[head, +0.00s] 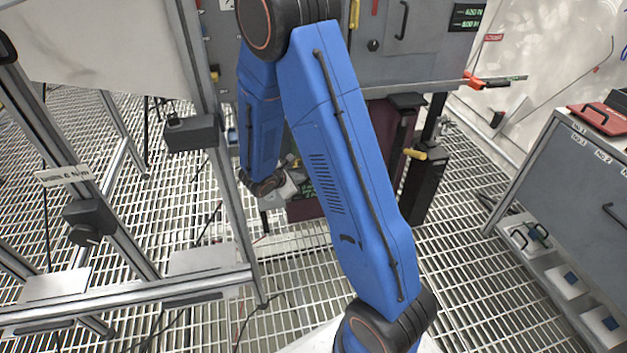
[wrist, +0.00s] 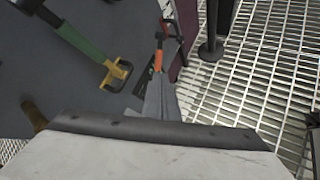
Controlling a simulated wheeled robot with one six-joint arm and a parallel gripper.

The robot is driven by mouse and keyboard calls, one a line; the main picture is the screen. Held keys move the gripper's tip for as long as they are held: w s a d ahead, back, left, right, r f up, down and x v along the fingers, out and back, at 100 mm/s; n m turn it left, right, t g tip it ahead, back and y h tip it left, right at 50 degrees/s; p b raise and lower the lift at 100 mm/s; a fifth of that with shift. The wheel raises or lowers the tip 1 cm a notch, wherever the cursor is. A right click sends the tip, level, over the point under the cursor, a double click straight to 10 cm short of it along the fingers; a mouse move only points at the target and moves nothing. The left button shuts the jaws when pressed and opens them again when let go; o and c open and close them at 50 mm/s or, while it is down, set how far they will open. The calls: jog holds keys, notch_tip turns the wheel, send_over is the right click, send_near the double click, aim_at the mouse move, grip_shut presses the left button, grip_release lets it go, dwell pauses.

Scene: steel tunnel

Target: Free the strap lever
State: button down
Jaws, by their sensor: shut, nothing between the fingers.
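In the wrist view, my gripper (wrist: 160,78) shows as two narrow grey fingers close together, with nothing visible between them. Just beyond their tips is an orange part (wrist: 158,60) with a dark, thin bar running on from it. I cannot tell whether it touches the fingers. No part can be surely picked out as the strap lever. In the head view, an orange-gripped lever (head: 474,82) sticks out at the right edge of the grey cabinet (head: 440,52). My gripper is low behind my blue arm there and mostly hidden.
A green bar with a yellow handle (wrist: 116,75) lies beside the fingers in the wrist view. A dark post with a yellow knob (head: 415,153) stands below the cabinet. A metal frame (head: 130,292) stands left and a drawer cabinet (head: 590,180) right. Open grating lies between.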

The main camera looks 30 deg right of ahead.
jog(key=a+f+x, duration=0.1)
jog(key=x, duration=1.3)
jog(key=shift+w+d+f+n, duration=0.2)
jog(key=shift+w+n, duration=0.1)
jog(key=shift+w, duration=0.15)
jog(key=shift+d+f, duration=0.45)
jog(key=shift+f, duration=0.35)
jog(key=shift+d+r, duration=0.1)
